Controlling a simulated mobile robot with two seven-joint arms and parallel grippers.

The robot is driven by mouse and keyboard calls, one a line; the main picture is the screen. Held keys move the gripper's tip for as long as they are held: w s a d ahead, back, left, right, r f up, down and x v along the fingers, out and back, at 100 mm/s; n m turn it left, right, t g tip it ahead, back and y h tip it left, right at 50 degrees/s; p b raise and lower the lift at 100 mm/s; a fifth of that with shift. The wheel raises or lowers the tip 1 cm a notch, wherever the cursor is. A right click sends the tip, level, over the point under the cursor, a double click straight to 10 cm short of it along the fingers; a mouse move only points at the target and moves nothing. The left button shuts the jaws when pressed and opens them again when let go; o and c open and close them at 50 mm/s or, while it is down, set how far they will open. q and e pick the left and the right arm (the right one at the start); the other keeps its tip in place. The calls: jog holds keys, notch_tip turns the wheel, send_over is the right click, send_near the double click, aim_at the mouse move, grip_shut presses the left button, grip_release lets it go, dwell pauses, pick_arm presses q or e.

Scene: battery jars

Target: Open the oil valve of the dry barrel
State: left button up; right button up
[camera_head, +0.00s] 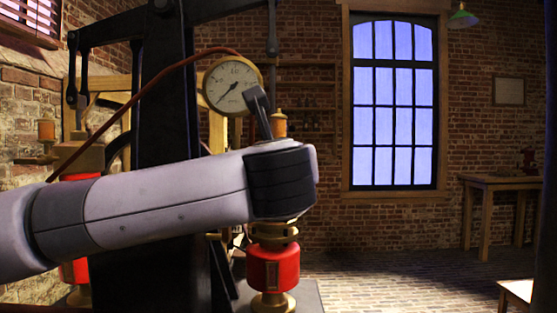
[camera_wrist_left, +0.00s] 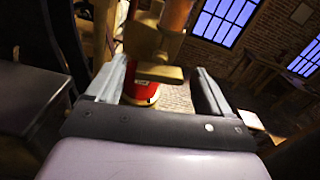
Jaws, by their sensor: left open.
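My left gripper (camera_wrist_left: 160,70) is open in the left wrist view, with one finger on each side of a brass fitting (camera_wrist_left: 148,42). Whether either finger touches it is unclear. An amber cylinder (camera_wrist_left: 178,14) stands above the fitting and a red barrel (camera_wrist_left: 142,92) below. In the head view, my left arm hides most of this fitting. The amber cylinder (camera_head: 279,126) shows behind the gripper (camera_head: 259,108), and the red barrel (camera_head: 273,267) shows below the wrist. Another amber cylinder (camera_head: 46,130) stands on brass at the left. I cannot tell the valve's position.
A dark machine column (camera_head: 165,90) stands behind my arm, with a round gauge (camera_head: 233,86) and a copper pipe. More red parts (camera_head: 80,177) show at the left. A wooden table (camera_head: 490,183) stands at the far right. The brick floor right of the machine is open.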

pick_arm(q)
jog(key=c, duration=1)
jog(key=shift+c, duration=0.2)
pick_arm(e)
jog(key=shift+a, duration=0.1)
pick_arm(q)
jog(key=shift+w+f+n, duration=0.1)
jog(key=shift+n, duration=0.2)
jog(key=shift+n+b, duration=1.35)
jog(key=shift+n, duration=6.65)
pick_arm(e)
jog(key=shift+w+a+f, duration=0.15)
jog(key=shift+a+f, duration=0.1)
jog(key=shift+f, duration=0.5)
